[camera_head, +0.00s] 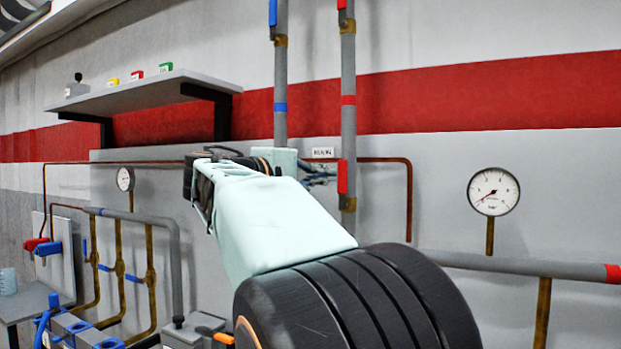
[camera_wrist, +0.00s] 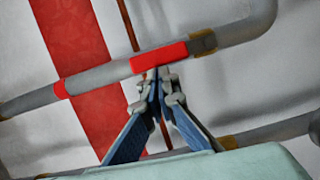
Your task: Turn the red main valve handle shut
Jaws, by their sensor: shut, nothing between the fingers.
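The red valve handle (camera_head: 342,176) lies along the right-hand vertical grey pipe, just above a brass collar, in the head view. The wrist view shows this handle (camera_wrist: 158,57) lengthwise along its pipe. My gripper (camera_wrist: 161,75) is shut and empty, its fingertips just below the middle of the handle in that picture. I cannot tell whether they touch it. In the head view my gripper (camera_head: 328,175) is small, left of the handle, and partly hidden by my arm. A label plate (camera_head: 323,153) sits just above it.
A second pipe (camera_head: 280,70) runs upright to the left. A red handle (camera_head: 346,3) shows at the top edge. A shelf (camera_head: 150,92) juts out at upper left. A pressure gauge (camera_head: 493,192) and a horizontal pipe (camera_head: 510,265) stand at right.

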